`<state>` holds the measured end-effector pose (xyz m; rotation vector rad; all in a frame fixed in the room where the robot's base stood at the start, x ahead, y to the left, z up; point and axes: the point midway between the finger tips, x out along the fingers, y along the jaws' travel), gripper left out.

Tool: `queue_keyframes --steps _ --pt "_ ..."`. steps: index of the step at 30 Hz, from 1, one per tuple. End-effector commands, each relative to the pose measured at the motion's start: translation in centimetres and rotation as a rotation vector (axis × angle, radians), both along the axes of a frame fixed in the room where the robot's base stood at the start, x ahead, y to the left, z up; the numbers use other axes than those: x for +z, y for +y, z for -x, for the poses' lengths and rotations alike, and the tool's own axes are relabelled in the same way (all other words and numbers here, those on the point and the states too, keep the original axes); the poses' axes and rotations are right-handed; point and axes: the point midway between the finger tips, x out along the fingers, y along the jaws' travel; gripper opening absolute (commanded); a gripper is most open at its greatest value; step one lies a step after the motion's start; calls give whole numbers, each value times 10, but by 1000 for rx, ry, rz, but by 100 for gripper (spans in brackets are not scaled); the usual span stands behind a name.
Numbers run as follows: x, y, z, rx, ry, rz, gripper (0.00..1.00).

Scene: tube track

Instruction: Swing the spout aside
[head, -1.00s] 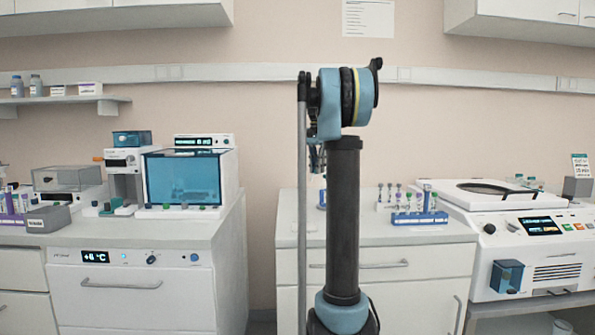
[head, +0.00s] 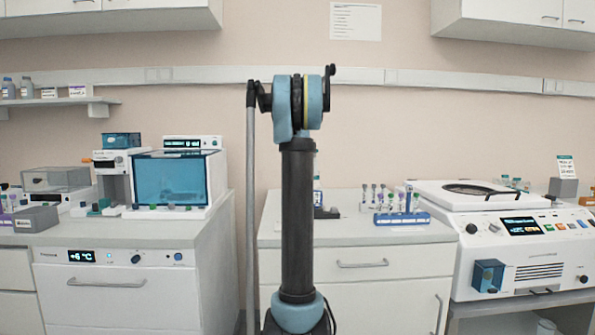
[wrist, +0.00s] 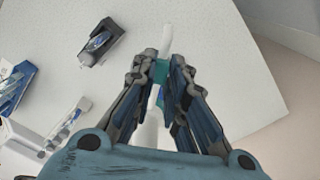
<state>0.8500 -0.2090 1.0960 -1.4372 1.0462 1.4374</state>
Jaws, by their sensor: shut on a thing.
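In the wrist view my gripper (wrist: 166,72) is shut on a slim teal and white part (wrist: 160,70), which I take to be the spout. Its white end (wrist: 166,38) sticks out past the fingertips. A white body (wrist: 153,122) shows between the fingers, largely hidden by them. In the head view my arm's dark column hides the gripper. A strip of a bottle-like thing with a blue band (head: 317,186) shows just right of the column, on the middle counter; I cannot tell how the spout joins it.
The middle counter (head: 345,232) holds a blue tube rack (head: 402,219) and a small dark block (head: 326,213). A dark holder also shows in the wrist view (wrist: 100,44). A white centrifuge-like machine (head: 480,215) stands right, instruments (head: 170,178) left. The counter right of the spout looks clear.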

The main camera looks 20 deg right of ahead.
Motion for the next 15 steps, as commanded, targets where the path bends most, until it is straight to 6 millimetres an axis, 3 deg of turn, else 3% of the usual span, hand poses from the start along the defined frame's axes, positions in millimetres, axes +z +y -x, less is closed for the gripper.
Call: queue_keyframes --steps 3,4,6,7,15 --pt "0 2 -1 2 -2 -4 0" --pt "0 2 -1 2 -2 -4 15" --pt "0 2 -1 2 -2 -5 31" --pt "0 2 -1 2 -2 -4 33" --pt "0 0 0 0 -1 -3 33"
